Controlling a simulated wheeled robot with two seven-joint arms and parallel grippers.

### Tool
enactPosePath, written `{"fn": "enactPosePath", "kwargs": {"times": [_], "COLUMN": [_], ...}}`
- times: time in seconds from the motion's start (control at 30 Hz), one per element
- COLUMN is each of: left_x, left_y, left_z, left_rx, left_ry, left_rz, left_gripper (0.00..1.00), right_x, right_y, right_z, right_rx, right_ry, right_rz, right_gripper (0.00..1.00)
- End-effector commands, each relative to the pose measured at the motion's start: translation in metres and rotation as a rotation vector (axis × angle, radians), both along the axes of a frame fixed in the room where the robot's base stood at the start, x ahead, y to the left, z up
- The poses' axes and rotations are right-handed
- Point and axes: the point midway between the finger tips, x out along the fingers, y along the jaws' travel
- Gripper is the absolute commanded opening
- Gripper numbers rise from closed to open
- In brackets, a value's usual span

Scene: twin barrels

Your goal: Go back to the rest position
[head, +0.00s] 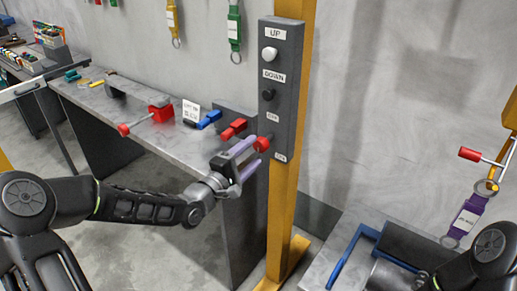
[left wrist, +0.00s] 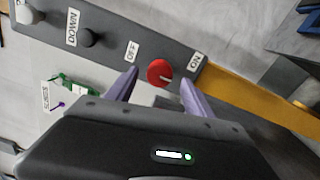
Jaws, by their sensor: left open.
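My left gripper (head: 247,160) is open, with its two purple fingers at the lower part of the grey control panel (head: 281,95). A red rotary knob (head: 262,144) is at the fingertips. In the left wrist view the red knob (left wrist: 160,72) shows between the two fingertips of the left gripper (left wrist: 160,88), between the OFF and ON labels; whether the fingers touch it I cannot tell. Part of my right arm shows at the lower right of the head view, but I do not see its gripper.
The panel has a white UP button (head: 270,55) and a black DOWN button (head: 268,95), and is on a yellow post (head: 284,205). A grey workbench (head: 115,112) with a red clamp (head: 160,110) is at left. A blue frame (head: 345,257) is at lower right.

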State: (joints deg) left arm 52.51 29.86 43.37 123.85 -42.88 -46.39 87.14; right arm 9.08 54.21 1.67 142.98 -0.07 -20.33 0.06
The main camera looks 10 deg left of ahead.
Motion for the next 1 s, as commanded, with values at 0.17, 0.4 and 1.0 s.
{"fn": "enactPosePath", "kwargs": {"times": [0.17,0.4,1.0], "left_x": [-0.022,-0.026,-0.027], "left_y": [0.009,0.01,0.019], "left_z": [-0.001,-0.001,-0.03], "left_rx": [0.002,-0.001,0.309], "left_ry": [-0.001,0.0,-0.007], "left_rz": [0.001,0.0,0.032], "left_gripper": [0.61,0.61,0.61], "right_x": [0.0,0.0,0.0], "right_y": [0.0,0.0,0.0], "right_z": [-0.002,-0.002,-0.002], "right_rx": [0.0,0.0,0.0], "right_ry": [0.0,0.0,0.0], "right_rz": [0.0,0.0,0.0], "right_gripper": [0.36,0.36,0.36]}}
